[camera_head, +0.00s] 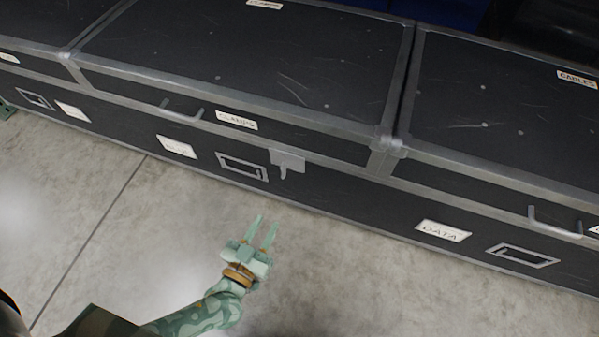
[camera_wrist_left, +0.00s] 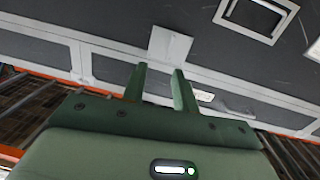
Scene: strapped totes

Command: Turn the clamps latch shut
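The clamps case is the black, metal-edged case (camera_head: 258,57) in the middle of the head view, with a CLAMPS label (camera_head: 236,120) on its lid front. Its lid is down. The grey latch (camera_head: 287,160) sits at the lid seam, with a small tab hanging below its plate. In the left wrist view the latch plate (camera_wrist_left: 170,44) lies just beyond the fingertips. My left gripper (camera_head: 266,221) is open and empty, in front of and below the latch, apart from it. Its two spread fingers also show in the left wrist view (camera_wrist_left: 160,72). My right gripper is not in view.
A similar case (camera_head: 505,92) labelled CABLES adjoins on the right, and another case (camera_head: 32,25) on the left. A handle (camera_head: 182,117) sticks out left of the latch, and another (camera_head: 555,222) at the right. The concrete floor in front is clear.

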